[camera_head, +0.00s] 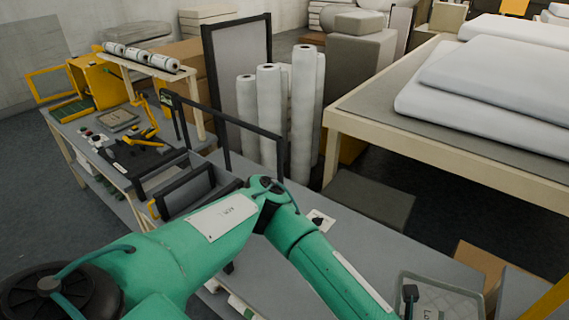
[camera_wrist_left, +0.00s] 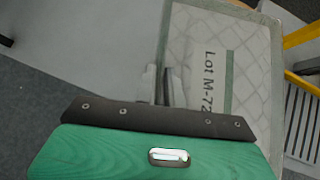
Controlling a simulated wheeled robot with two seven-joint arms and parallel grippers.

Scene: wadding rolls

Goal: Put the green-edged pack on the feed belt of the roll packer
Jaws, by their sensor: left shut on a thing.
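The pack (camera_wrist_left: 258,70) has a quilted pale face, a grey-green edge and printing that reads "Lot M-72", partly cut off. It shows in the left wrist view, and its corner also shows in the head view (camera_head: 440,303) at the bottom right. My left gripper (camera_wrist_left: 160,86) is shut on the pack's left edge, one finger on each side of it. In the head view only a dark part of this gripper (camera_head: 410,292) shows. My right gripper is in neither view. I cannot make out the feed belt for certain.
White rolls (camera_head: 305,105) stand behind. A table with wadding (camera_head: 490,90) is at right.

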